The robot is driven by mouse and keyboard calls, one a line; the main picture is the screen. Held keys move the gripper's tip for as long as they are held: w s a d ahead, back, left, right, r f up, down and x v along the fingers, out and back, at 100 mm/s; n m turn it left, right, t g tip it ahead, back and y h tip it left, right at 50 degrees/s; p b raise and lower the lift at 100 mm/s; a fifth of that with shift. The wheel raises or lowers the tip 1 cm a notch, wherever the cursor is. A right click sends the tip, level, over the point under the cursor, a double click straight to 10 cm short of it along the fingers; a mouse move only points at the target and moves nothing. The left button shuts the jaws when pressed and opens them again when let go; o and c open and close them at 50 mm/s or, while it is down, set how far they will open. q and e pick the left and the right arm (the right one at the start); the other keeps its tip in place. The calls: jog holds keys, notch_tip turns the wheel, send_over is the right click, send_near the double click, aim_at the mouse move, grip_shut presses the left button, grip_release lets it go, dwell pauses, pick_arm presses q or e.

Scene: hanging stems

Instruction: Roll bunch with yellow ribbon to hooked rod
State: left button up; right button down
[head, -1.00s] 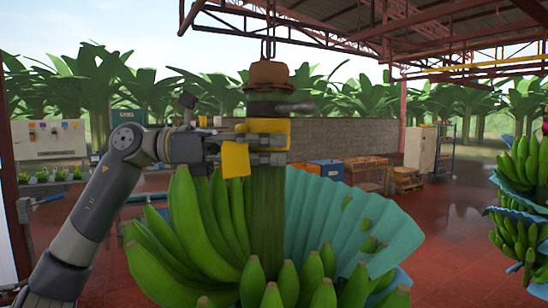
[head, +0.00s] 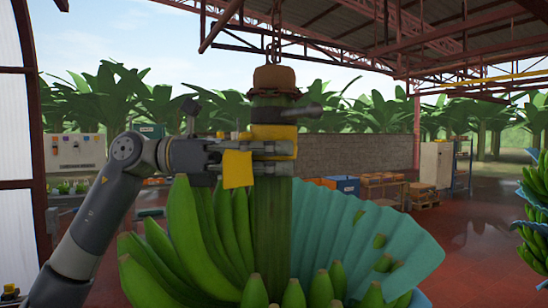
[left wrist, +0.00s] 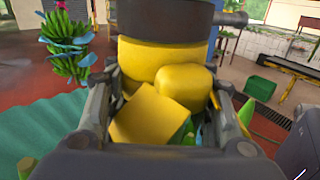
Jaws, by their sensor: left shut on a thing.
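A large green banana bunch (head: 185,235) hangs in front of me from a chain. Its thick green stem (head: 265,205) has a brown cap on top and a yellow ribbon (head: 237,170) wrapped around it, with one flap hanging. My left gripper (head: 275,157) is shut on the stem at the ribbon, with its fingers lying against it. The ribbon also fills the middle of the left wrist view (left wrist: 165,90), between the fingers. A dark band with a short grey stub (head: 300,112) sits just above the ribbon. I cannot make out the hooked rod. My right gripper is out of view.
A pleated teal sheet (head: 370,245) spreads from the bunch's right side. Another hanging bunch (head: 537,205) is at the right edge. A pale cabinet (head: 436,165), crates (head: 345,185) and pallets stand behind. The red floor (head: 470,240) between is open.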

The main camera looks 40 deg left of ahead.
pick_arm(q)
jog(key=o, duration=1.5)
jog(key=shift+r, duration=0.2)
jog(key=shift+s+a, duration=0.1)
jog(key=shift+s, duration=0.1)
jog(key=shift+f, duration=0.1)
jog(key=shift+a, duration=0.25)
jog(key=v, duration=1.1)
jog(key=shift+s+a, duration=0.15)
jog(key=shift+s, duration=0.15)
